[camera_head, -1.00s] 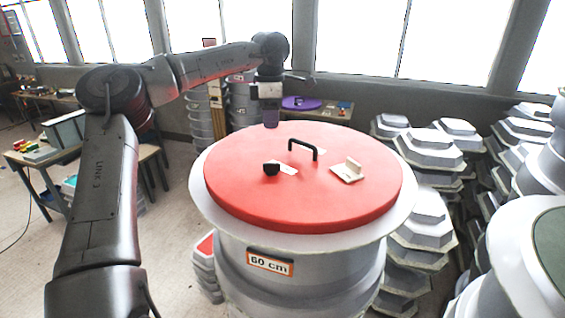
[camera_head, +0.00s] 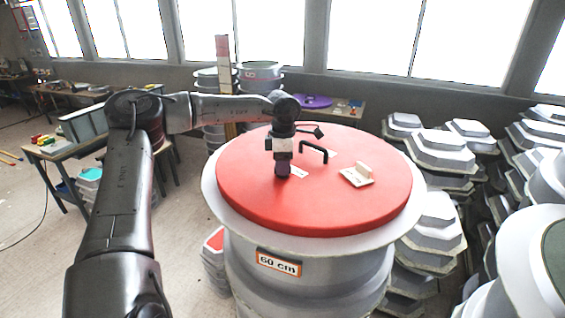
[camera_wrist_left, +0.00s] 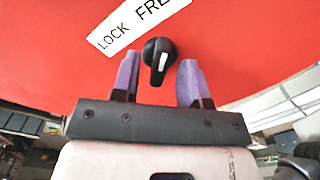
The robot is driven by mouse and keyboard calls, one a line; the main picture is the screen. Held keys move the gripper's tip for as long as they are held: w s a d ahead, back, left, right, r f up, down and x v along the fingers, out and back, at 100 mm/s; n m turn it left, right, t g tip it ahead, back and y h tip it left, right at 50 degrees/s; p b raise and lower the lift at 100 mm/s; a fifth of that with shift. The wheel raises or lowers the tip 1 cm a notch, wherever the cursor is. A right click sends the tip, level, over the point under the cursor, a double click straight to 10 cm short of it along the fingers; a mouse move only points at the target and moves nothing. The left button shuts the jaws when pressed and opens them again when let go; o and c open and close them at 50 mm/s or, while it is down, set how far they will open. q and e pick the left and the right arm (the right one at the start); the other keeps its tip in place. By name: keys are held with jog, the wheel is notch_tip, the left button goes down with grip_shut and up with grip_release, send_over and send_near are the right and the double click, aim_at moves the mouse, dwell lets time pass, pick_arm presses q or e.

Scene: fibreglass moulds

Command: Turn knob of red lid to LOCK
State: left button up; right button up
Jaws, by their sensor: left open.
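The round red lid (camera_head: 320,210) lies on a large grey mould marked "60 cm". Its black knob (camera_wrist_left: 160,55) shows in the left wrist view, with a white mark on its top. A white label (camera_wrist_left: 138,22) beside it reads LOCK and "FRE", cut off by the frame edge. The knob's white mark runs nearly along the gripper's fingers, not clearly at either word. My left gripper (camera_wrist_left: 158,80) is open, its purple fingers on either side of the knob. In the head view my left gripper (camera_head: 283,172) is above the lid and hides the knob. My right gripper is not in view.
A black arched handle (camera_head: 314,150) and a pale block on a plate (camera_head: 357,175) stand on the lid. Stacked grey moulds (camera_head: 436,150) crowd the right side. A table with a grey bin (camera_head: 85,122) stands at the left.

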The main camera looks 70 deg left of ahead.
pick_arm(q)
grip_shut()
dwell(0.4)
